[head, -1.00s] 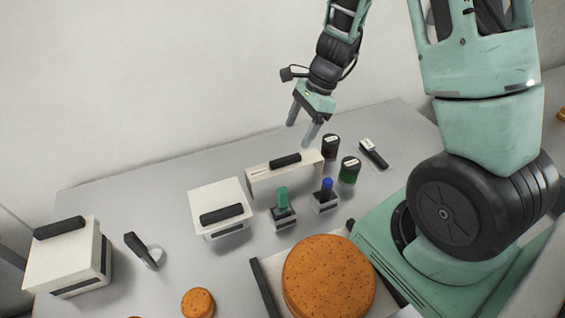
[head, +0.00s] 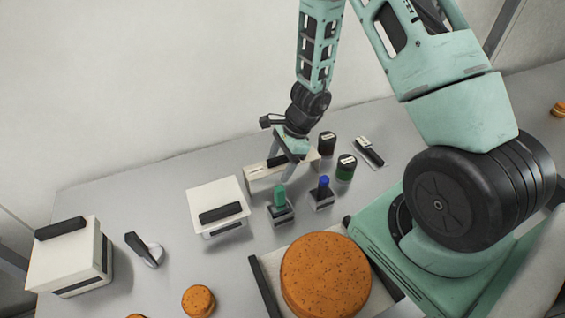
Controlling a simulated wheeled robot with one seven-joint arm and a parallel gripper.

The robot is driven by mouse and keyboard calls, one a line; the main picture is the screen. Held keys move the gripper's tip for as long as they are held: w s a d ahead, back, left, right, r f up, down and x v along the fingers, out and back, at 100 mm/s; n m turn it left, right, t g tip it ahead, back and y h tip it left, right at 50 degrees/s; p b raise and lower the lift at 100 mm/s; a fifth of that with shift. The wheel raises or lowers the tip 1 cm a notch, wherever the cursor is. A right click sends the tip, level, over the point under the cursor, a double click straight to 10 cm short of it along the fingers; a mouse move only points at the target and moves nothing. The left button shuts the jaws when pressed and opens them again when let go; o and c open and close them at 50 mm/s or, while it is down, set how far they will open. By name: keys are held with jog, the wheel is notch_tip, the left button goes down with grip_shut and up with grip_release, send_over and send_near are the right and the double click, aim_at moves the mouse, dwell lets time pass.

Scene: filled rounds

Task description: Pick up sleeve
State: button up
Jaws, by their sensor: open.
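No thing is marked as the sleeve; the likeliest is the long, low cream piece (head: 262,179) with a black grip (head: 277,162) on top, standing upright near the back of the grey table. My gripper (head: 282,168) is open and pointing down at this piece, its fingers at the black grip. One finger shows in front and covers the right part of the grip. Whether the fingers touch it or straddle it, I cannot tell.
Close in front stand a green-topped piece (head: 280,198) and a blue-topped piece (head: 322,190) in small holders. Two dark jars (head: 327,144) (head: 346,168) stand right. A white box (head: 215,193) stands left, and a big orange round (head: 326,274) lies in front.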

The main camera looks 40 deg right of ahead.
jog(key=c, duration=1)
jog(key=shift+c, duration=0.2)
